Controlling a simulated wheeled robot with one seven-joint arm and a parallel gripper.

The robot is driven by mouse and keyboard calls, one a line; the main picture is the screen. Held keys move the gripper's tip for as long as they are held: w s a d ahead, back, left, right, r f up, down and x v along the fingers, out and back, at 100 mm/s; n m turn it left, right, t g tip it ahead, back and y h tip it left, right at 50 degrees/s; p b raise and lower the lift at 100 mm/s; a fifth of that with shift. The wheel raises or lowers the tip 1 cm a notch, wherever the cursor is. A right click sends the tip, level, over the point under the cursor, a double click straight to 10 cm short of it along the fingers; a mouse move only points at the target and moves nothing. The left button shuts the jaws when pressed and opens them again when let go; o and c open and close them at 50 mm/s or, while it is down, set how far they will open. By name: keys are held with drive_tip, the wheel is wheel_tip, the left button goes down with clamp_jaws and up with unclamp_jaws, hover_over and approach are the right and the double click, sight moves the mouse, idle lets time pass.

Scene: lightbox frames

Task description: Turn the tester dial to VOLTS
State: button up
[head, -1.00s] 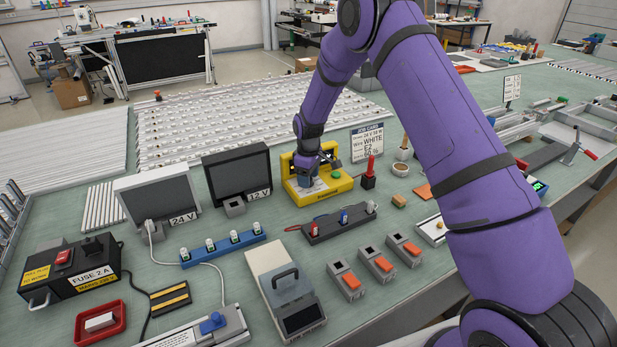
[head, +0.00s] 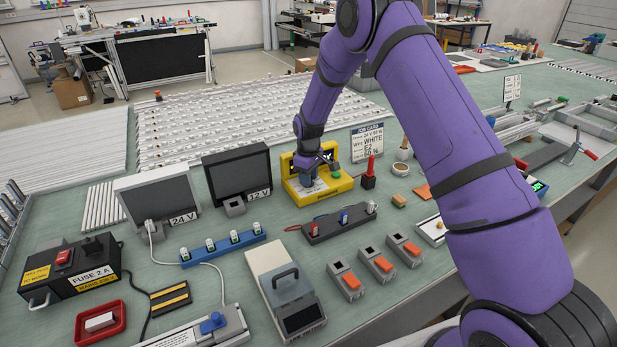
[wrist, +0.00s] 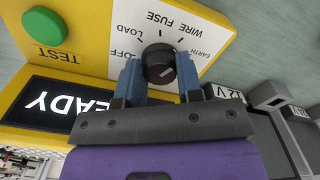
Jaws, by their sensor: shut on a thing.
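The yellow tester (head: 337,186) stands at the middle of the bench, beneath my gripper (head: 318,173). In the wrist view its white panel appears upside down, with a black dial (wrist: 158,63). The labels LOAD, WIRE, FUSE, EARTH and part of OFF show around the dial; I cannot see a VOLTS label. A small pale mark shows at the dial's lower right. My gripper (wrist: 160,72) is shut on the dial, one blue finger on each side. A green TEST button (wrist: 44,27) and a lit display (wrist: 65,103), probably reading READY, are beside it.
A 12 V monitor-like unit (head: 238,171) and a 24 V one (head: 157,196) stand left of the tester. A job card (head: 367,143) stands behind it at the right. A grey socket strip (head: 340,228) lies in front.

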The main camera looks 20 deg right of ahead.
drive_tip(key=m, duration=1.3)
drive_tip(key=shift+a, duration=0.1)
drive_tip(key=shift+m, duration=0.3)
idle(0.3)
drive_tip(key=o, duration=0.9)
drive_tip(key=shift+r, duration=0.1)
wheel_tip(320, 180, up, 11)
drive_tip(key=shift+f, duration=0.2)
